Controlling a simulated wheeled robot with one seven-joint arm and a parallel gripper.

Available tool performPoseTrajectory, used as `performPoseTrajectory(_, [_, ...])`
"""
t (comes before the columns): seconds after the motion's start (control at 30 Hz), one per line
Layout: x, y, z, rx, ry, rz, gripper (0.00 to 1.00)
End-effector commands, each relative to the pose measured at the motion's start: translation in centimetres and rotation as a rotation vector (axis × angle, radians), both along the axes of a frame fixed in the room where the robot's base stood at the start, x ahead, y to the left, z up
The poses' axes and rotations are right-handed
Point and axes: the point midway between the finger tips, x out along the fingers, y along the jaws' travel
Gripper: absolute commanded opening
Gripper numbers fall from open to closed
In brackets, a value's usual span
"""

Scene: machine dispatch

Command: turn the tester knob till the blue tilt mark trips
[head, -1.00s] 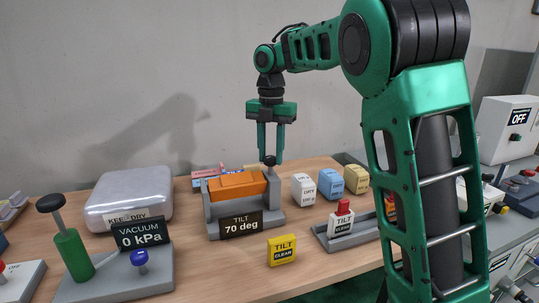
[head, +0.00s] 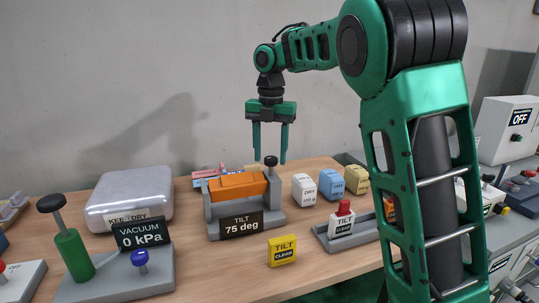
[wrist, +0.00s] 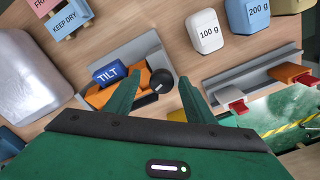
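The tilt tester (head: 213,224) is a grey cradle with an orange tilting bed (head: 237,186), and its display (head: 241,225) reads TILT 75 deg. The blue tilt mark (wrist: 107,73), lettered TILT, lies on the orange bed in the wrist view; its indicator face is not readable. In the head view the orange bed hides it. The black tester knob (head: 271,161) is at the cradle's right end; it also shows in the wrist view (wrist: 162,80). My gripper (head: 270,152) is open and empty just above the knob, with its fingers apart on either side.
A yellow TILT CLEAR mark (head: 282,250) stands in front. White (head: 304,187), blue and yellow weights stand behind. A vacuum tester (head: 120,286) and a pale case (head: 128,195) are left.

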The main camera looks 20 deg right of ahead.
Motion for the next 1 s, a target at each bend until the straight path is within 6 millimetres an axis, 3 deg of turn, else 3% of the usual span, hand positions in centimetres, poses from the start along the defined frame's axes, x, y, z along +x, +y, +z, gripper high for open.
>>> performPoseTrajectory(0.37, [-0.1,-0.2,0.6,-0.001,0.006,-0.002,0.49])
performPoseTrajectory(1.0, [0.0,-0.2,5.7,-0.001,0.003,-0.002,0.49])
